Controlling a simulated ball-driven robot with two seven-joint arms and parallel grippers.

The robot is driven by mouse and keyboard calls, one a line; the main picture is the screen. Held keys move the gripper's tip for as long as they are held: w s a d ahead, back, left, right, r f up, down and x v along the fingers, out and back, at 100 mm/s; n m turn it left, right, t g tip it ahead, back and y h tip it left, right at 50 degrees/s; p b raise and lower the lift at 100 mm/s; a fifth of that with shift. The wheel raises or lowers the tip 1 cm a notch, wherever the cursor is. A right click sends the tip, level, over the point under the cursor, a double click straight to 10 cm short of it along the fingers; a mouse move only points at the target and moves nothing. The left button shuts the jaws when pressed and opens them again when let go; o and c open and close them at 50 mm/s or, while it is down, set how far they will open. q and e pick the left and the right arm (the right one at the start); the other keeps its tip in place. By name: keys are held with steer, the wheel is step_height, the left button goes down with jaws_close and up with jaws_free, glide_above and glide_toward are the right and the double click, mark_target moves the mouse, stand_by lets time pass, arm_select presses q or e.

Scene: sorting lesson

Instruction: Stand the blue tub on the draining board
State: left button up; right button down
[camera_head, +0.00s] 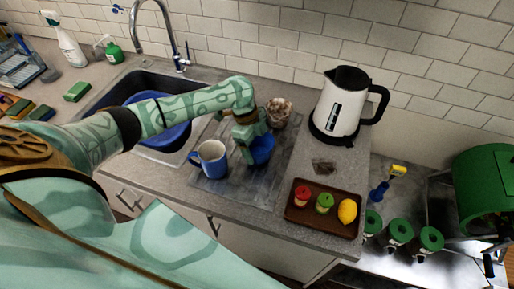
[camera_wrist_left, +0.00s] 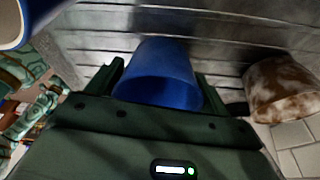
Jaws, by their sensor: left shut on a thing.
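The blue tub (camera_head: 263,151) is between the fingers of my left gripper (camera_head: 250,136), which is shut on it. In the left wrist view the tub (camera_wrist_left: 160,72) sits between the two dark green fingers (camera_wrist_left: 158,88). The gripper partly hides it in both views. It is over the grey ridged draining board (camera_head: 236,188), right of the sink; the board's ridges also show in the wrist view (camera_wrist_left: 100,42). I cannot tell whether the tub's base touches the board. My right gripper is not in view.
A blue mug (camera_head: 210,160) stands left of the tub on the board. A brown-and-white mottled pot (camera_head: 279,113) stands behind it. A white kettle (camera_head: 338,108) and a brown tray (camera_head: 318,224) with fruit-like items are to the right. The sink (camera_head: 150,78) holds a blue basin.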

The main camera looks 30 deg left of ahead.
arm_select(q)
steer(key=shift+f, duration=0.5)
steer(key=shift+f, duration=0.15)
steer(key=o, duration=0.9)
steer(key=p+v, duration=0.2)
steer(key=v, duration=1)
steer(key=shift+p, duration=0.35)
